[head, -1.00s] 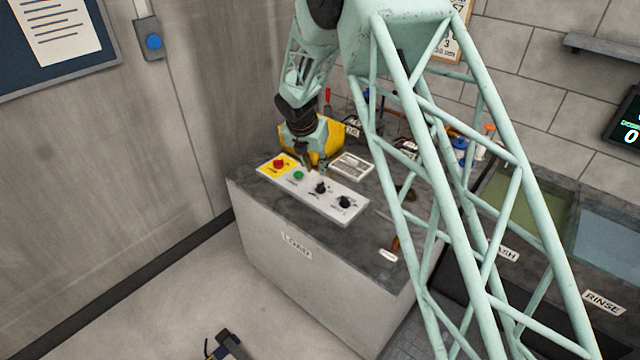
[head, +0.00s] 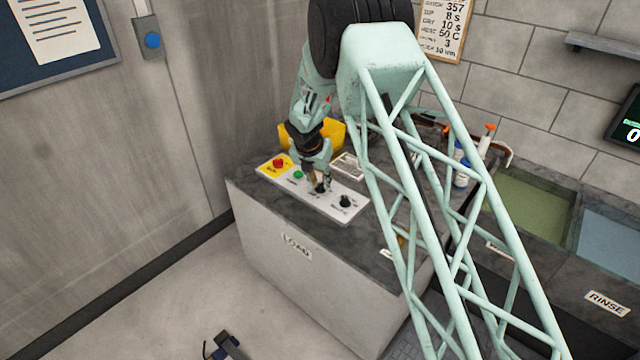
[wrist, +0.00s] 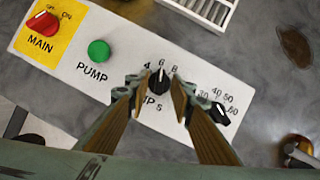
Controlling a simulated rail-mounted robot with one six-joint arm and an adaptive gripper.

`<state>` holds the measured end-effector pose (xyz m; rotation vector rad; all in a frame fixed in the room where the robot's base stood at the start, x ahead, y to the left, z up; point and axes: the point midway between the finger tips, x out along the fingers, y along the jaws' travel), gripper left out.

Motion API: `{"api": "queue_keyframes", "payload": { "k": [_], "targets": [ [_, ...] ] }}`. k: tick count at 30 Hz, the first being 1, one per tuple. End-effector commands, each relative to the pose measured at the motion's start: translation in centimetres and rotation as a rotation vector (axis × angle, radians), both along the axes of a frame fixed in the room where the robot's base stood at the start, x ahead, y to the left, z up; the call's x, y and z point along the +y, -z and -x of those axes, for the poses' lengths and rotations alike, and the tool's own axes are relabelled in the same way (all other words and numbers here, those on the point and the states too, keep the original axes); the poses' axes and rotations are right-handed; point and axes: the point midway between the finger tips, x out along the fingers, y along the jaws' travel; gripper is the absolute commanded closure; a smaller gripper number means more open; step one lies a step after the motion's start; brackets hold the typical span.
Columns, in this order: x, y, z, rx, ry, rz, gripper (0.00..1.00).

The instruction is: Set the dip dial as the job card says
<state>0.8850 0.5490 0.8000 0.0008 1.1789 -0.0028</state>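The dip dial (wrist: 159,82) is a black knob on the white control panel (wrist: 65,75). Its white mark points up toward the 6, between the 4 and the 8. My gripper (wrist: 157,88) is pointed down over the dial, with one finger on each side and a visible gap between them. I cannot tell whether the fingers touch the knob. In the head view my gripper (head: 318,184) covers most of the dial. The job card (head: 443,30) hangs on the back wall, and its dip line reads 8 s; its upper part is cut off.
A second black dial (wrist: 221,115), marked 30 to 60, sits right of the dip dial. The green pump button (wrist: 98,51) and red main switch (wrist: 42,22) are to the left. A ribbed white tray (wrist: 205,8) lies behind the panel. Bottles (head: 461,165) stand farther right.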

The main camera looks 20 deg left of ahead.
Motion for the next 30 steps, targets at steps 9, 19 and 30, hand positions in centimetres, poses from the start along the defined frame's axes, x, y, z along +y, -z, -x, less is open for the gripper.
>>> {"api": "queue_keyframes", "payload": {
  "k": [9,19,30],
  "targets": [
    [0.03,0.61,-0.34,-0.001,0.0,-0.001,0.78],
    [0.02,0.61,-0.32,-0.001,0.001,-0.001,0.92],
    [0.03,0.62,-0.31,-0.001,0.008,-0.001,1.0]
  ]
}}
